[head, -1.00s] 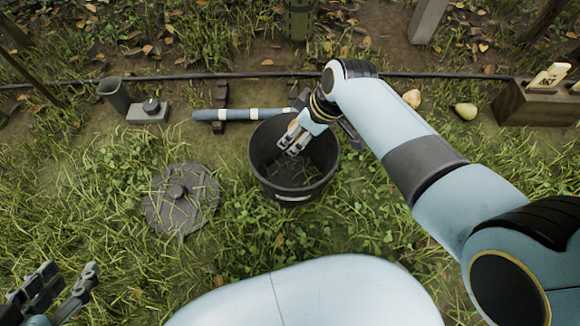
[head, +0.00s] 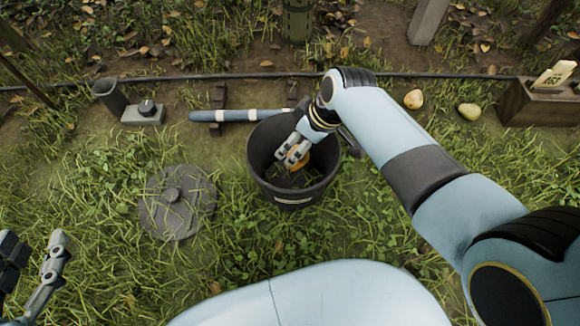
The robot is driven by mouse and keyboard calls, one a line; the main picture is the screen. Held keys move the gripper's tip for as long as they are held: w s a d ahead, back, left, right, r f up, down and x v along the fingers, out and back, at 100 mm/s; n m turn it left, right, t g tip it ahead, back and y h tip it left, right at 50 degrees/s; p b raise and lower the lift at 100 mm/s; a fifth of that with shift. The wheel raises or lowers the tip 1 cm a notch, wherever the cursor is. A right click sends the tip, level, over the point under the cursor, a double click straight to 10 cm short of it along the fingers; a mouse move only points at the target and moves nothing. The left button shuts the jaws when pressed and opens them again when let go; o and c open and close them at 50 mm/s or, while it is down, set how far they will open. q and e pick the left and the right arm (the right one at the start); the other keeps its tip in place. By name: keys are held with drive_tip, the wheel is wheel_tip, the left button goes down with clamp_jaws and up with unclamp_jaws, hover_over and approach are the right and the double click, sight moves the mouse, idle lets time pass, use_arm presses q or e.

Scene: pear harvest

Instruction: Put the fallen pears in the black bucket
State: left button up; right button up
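The black bucket (head: 294,200) stands upright on the grass in the middle. My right gripper (head: 289,155) reaches down inside its mouth. An orange-yellow pear (head: 304,161) shows partly beside and behind its fingers; whether they hold it is unclear. Two pears lie on the ground at the right, an orange-yellow one (head: 413,99) and a yellow-green one (head: 469,111). My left gripper (head: 32,262) is open and empty over the grass at the lower left, partly cut off by the frame edge.
Behind are a blue-white tube (head: 238,115), a grey cup (head: 109,94) and a small box with a knob (head: 144,112). A wooden crate (head: 530,103) stands at the right. A dark hose (head: 440,76) crosses behind.

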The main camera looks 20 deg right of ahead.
drive_tip(key=shift+o, duration=0.9)
drive_tip(key=v, duration=1.2)
drive_tip(key=shift+f, duration=0.1)
